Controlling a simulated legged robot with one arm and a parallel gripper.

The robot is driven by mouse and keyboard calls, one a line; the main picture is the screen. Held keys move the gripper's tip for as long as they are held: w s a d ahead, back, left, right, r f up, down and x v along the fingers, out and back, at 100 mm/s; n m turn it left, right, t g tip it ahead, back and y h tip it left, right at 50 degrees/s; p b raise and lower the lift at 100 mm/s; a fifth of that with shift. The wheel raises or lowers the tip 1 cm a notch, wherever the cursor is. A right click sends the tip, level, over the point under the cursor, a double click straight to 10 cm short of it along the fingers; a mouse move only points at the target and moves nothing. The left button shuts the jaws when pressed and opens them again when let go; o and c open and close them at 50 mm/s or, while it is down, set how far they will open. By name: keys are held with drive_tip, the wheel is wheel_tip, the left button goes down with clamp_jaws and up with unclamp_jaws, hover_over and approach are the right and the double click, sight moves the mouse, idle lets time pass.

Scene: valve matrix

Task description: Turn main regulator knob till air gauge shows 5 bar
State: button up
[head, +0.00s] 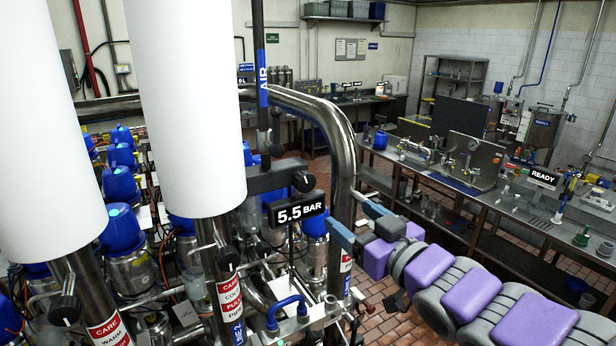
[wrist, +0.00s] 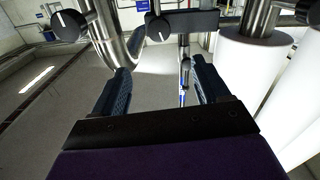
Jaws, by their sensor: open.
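The black regulator knob (head: 304,181) with a white pointer line sits on the end of a dark block on the pipe labelled AIR (head: 263,75). A display (head: 300,213) just below it reads 5.5 BAR. My gripper (head: 350,218) is open and empty, to the right of and slightly below the knob, apart from it. In the wrist view a black knob with a white line (wrist: 158,28) shows on a dark block, beyond and above my open gripper (wrist: 160,70). It looks like the same knob. Nothing is between the jaws except distant background and pipes.
A thick bent steel pipe (head: 345,150) stands close behind and beside my gripper. A second black knob (wrist: 68,25) shows at the wrist view's upper left. Large white cylinders (head: 185,90) fill the left. A workbench (head: 470,190) stands at the right. Blue-capped valves crowd the left.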

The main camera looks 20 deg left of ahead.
sight(307, 183)
drive_tip(key=p+x, duration=0.2)
drive_tip(key=x, duration=1.5)
drive_tip(key=shift+w+a, duration=0.1)
drive_tip(key=shift+c, duration=0.2)
drive_tip(key=c, duration=0.9)
drive_tip(key=shift+f+n, duration=0.1)
drive_tip(key=shift+n, duration=0.6)
drive_tip(key=shift+c, duration=0.2)
drive_tip(key=shift+n+b, duration=0.45)
drive_tip(key=shift+n, duration=0.35)
drive_tip(key=o, duration=1)
